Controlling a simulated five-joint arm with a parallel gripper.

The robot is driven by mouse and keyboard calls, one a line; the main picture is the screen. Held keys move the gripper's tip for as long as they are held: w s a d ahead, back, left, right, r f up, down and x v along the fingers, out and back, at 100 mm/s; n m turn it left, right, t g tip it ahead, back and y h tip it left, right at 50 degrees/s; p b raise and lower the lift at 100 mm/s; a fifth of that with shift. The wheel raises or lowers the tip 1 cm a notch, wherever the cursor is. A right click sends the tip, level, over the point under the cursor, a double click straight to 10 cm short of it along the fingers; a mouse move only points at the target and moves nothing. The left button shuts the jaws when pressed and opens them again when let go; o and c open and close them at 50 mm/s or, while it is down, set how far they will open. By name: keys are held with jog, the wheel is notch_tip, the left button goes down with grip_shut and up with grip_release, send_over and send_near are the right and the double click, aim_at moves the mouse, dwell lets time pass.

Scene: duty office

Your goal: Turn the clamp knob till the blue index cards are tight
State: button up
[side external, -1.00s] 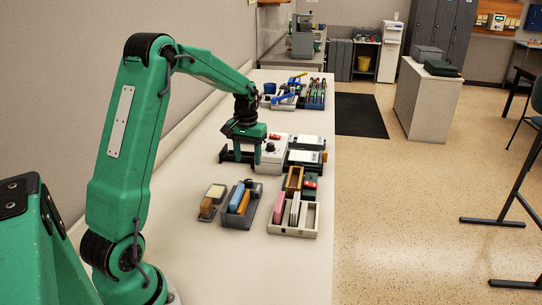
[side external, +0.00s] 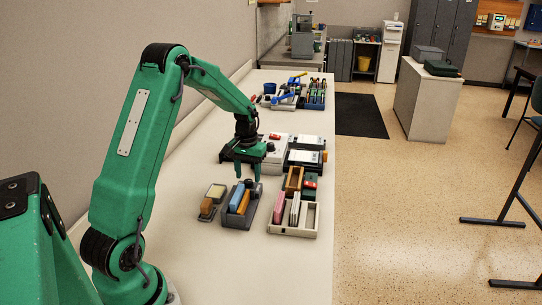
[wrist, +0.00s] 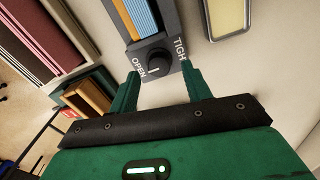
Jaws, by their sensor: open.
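A grey card clamp holds blue index cards (side external: 237,194) beside orange ones. The blue cards (wrist: 145,16) also show at the top of the wrist view. The dark clamp knob (wrist: 154,61) is on the end of the grey clamp (wrist: 166,24), between the labels OPEN at left and TIGHT at right, the latter partly covered by a finger. A pale mark on the knob points toward the bottom of the picture. My gripper (wrist: 160,74) is open, its fingers on either side of the knob. In the side view my gripper (side external: 248,173) is just above the clamp's far end.
A small tray with a yellowish block (side external: 214,192) stands left of the clamp. A divided box (side external: 293,231) with pink and white cards stands at right. White devices (side external: 305,158) stand behind. The near tabletop is clear.

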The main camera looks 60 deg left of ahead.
jog(key=shift+f, duration=0.95)
jog(key=c, duration=1)
